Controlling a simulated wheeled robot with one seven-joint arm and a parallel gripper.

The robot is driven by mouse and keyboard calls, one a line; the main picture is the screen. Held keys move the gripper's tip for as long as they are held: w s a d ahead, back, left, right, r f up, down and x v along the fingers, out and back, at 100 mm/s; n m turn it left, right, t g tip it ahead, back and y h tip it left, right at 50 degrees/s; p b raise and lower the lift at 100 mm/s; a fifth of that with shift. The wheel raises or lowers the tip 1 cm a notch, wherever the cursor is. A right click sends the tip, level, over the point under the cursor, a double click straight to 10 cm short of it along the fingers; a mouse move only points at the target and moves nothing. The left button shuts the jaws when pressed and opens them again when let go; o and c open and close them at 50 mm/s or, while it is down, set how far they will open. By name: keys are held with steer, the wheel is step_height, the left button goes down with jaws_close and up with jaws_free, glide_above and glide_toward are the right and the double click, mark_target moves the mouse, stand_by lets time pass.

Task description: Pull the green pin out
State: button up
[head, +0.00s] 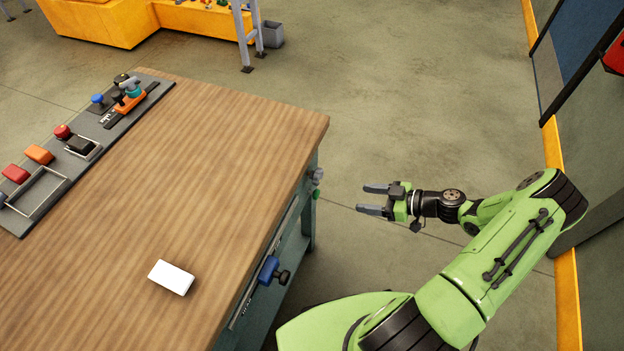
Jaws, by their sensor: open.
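A small green knob-like part (315,194) sticks out from the side of the workbench near its far right corner. A paler grey-green knob (318,174) sits just above it. They are small here, and I cannot tell for certain which one is the green pin or how deep it sits. My gripper (364,198) is open and empty, to the right of these knobs and apart from them. Its two grey fingers point left toward the bench side.
The wooden workbench (215,170) holds a white block (171,277) and a grey panel (110,130) of coloured parts. A blue slider with a black knob (270,269) sits on a rail along the bench side. Open floor (400,110) lies beyond my gripper.

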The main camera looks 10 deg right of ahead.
mark_target(318, 194)
steer(key=b+x, duration=0.2)
steer(key=x, duration=1.3)
steer(key=shift+a, duration=0.25)
steer(key=shift+r, duration=0.1)
steer(key=shift+c, duration=0.2)
